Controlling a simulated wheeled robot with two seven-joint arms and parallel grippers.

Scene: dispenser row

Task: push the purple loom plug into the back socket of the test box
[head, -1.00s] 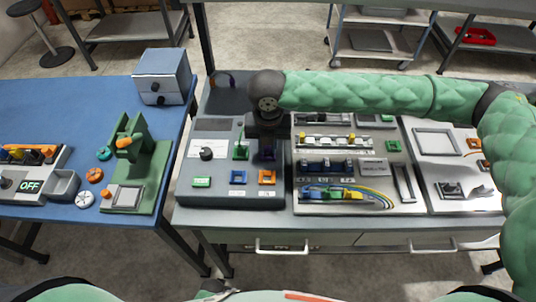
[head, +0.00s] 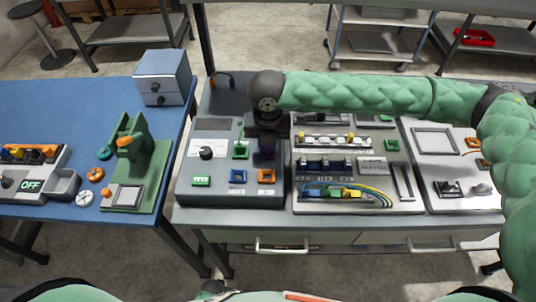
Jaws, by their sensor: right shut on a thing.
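My right gripper (head: 267,134) points down over the right half of the grey test box (head: 222,194) and is shut on the dark purple loom plug (head: 267,150). Only a small part of the plug shows below the fingers. The gripper and plug hide the box's surface beneath them, so I cannot tell whether the plug is in a socket or above it. A green-framed socket (head: 240,151) is just left of the plug. A blue socket (head: 238,176) and an orange socket (head: 267,176) lie nearer the front. My left gripper is not in view.
A dark knob (head: 206,153) and green button (head: 201,181) are on the box's left. A panel with plugs and coloured wires (head: 345,195) stands close on the right. The blue table (head: 60,105) is left.

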